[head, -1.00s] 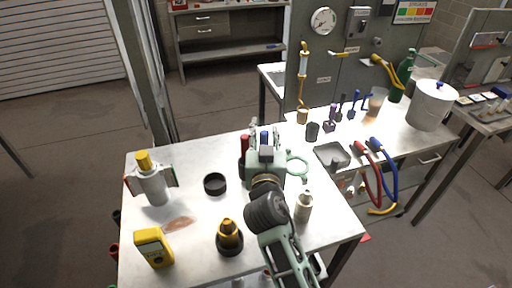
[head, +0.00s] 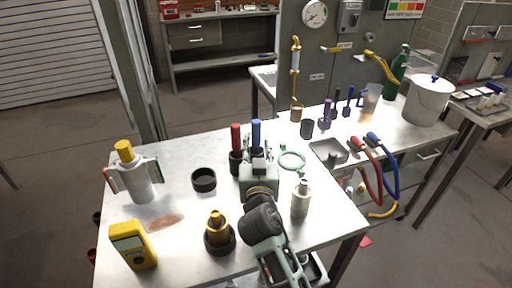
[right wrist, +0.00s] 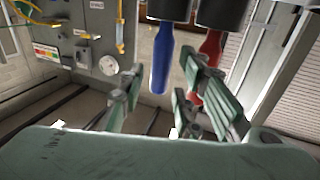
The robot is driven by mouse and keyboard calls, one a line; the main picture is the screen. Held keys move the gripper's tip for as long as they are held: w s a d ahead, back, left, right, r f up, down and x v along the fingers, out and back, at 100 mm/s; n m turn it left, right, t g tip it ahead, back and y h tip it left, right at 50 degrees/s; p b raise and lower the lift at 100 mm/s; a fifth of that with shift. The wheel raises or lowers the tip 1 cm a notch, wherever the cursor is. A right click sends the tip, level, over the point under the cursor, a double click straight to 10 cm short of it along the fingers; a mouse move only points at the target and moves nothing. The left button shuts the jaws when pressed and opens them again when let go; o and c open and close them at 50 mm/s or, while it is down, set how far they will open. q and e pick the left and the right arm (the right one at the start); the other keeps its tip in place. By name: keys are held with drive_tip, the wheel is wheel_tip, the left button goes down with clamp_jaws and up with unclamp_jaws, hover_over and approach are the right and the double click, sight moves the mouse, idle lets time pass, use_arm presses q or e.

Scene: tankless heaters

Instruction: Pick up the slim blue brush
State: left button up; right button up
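The slim blue brush (head: 256,131) stands upright, handle up, in a dark cup just beyond my right gripper in the head view. A red one (head: 236,136) stands in a dark cup just left of it. My right gripper (head: 260,158) is open, and its fingers point toward the blue brush. In the right wrist view, which is upside down, the blue brush (right wrist: 162,62) shows between the two spread fingers (right wrist: 160,78), and the red one (right wrist: 211,62) is partly behind the right finger. Contact is not visible. My left gripper is not in view.
A green ring (head: 292,160) and a pale bottle (head: 301,198) stand right of my gripper. The table's back left is clear.

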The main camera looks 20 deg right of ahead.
sight(256, 137)
drive_tip(key=p+x, duration=0.1)
drive_tip(key=x, duration=0.5)
drive_tip(key=shift+w+p, duration=0.25)
drive_tip(key=shift+p, duration=0.1)
drive_tip(key=shift+c, duration=0.3)
drive_tip(key=shift+a, duration=0.1)
clamp_jaws()
